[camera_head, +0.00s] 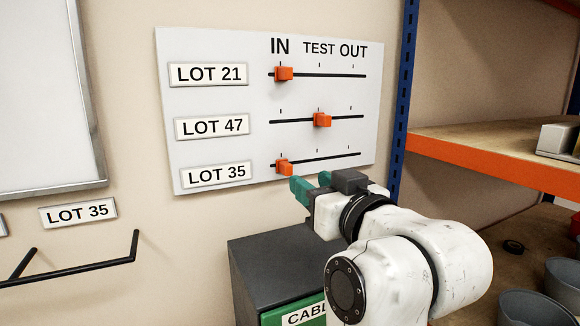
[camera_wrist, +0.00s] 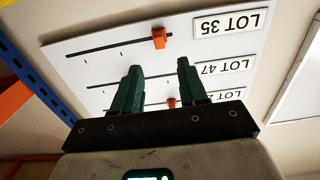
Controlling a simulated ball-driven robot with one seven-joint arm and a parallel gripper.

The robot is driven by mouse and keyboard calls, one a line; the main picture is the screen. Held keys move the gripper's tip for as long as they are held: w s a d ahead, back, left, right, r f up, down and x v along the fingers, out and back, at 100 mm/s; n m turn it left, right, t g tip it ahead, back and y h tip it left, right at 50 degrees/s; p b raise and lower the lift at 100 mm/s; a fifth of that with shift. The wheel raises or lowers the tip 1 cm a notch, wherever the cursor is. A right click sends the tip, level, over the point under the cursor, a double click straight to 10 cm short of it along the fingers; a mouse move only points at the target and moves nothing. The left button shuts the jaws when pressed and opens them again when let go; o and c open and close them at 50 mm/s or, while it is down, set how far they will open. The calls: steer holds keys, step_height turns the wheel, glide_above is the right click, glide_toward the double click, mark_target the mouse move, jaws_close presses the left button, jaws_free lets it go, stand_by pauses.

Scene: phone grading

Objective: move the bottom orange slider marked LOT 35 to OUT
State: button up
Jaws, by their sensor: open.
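The white board (camera_head: 215,105) on the wall carries three orange sliders on black tracks under IN, TEST and OUT. The bottom LOT 35 slider (camera_head: 284,167) is at the left end of its track, under IN; it also shows in the wrist view (camera_wrist: 159,38). The LOT 47 slider (camera_head: 322,120) is at TEST. The LOT 21 slider (camera_head: 284,73) is at IN. My gripper (camera_head: 310,184) has green fingers and is just below and right of the LOT 35 slider. In the wrist view its fingers (camera_wrist: 156,82) are apart with nothing held, and the slider lies beyond their tips.
A dark cabinet (camera_head: 262,262) stands below the board. A shelf with an orange beam (camera_head: 490,160) and blue post (camera_head: 402,95) is at the right. A black wall hook (camera_head: 75,269) and a separate LOT 35 label (camera_head: 78,212) are at the left.

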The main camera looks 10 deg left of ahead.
mark_target(290, 168)
steer(key=p+x, duration=0.1)
steer(key=x, duration=0.7)
steer(key=shift+w+a+p, duration=0.15)
steer(key=shift+a+p, duration=0.05)
steer(key=shift+p, duration=0.15)
jaws_close()
